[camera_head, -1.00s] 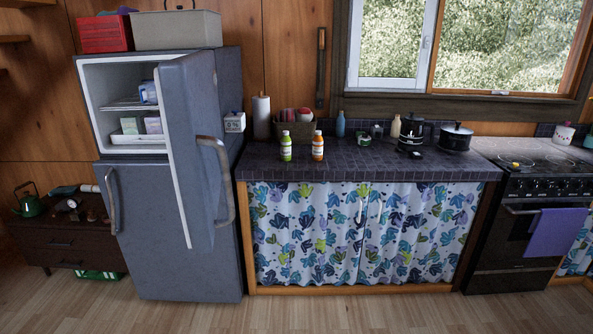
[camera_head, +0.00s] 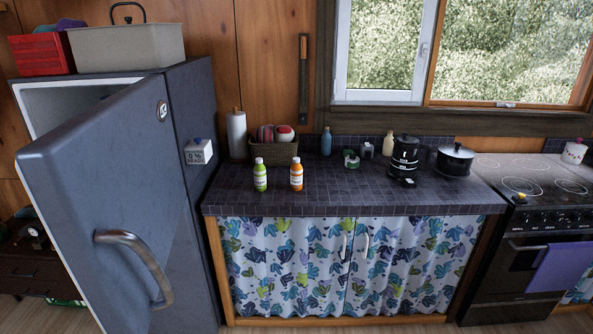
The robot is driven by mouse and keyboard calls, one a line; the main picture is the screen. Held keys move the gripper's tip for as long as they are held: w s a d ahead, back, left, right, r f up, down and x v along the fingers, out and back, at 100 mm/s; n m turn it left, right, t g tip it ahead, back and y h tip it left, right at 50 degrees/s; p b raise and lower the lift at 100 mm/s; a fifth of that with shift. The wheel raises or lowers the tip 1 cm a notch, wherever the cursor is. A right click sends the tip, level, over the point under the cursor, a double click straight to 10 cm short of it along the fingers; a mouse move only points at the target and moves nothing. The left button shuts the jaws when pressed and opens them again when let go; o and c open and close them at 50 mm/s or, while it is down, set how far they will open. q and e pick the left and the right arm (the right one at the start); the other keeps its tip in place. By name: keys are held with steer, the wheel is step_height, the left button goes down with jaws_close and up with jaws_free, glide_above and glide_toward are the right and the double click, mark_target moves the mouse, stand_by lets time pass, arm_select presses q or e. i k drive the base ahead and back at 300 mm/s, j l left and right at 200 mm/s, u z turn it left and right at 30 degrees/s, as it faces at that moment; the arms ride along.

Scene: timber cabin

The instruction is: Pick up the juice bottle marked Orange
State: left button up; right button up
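The orange juice bottle (camera_head: 296,175) stands upright on the dark tiled counter (camera_head: 345,193), near its front edge toward the left. It has a white cap and an orange body with a label too small to read. A green bottle (camera_head: 260,176) with a white cap stands upright just to its left, with a small gap between them. Neither of my grippers shows in the head view.
The fridge door (camera_head: 95,215) stands open at the left, close to me. A basket (camera_head: 273,152) and paper roll (camera_head: 237,136) are behind the bottles. A kettle (camera_head: 404,158) and pot (camera_head: 454,161) stand to the right.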

mark_target(295, 169)
steer(key=i+l+u, duration=0.15)
steer(key=i+l, duration=0.25)
steer(key=i+l+u, duration=0.2)
steer(key=i+l, duration=0.2)
steer(key=l, duration=0.2)
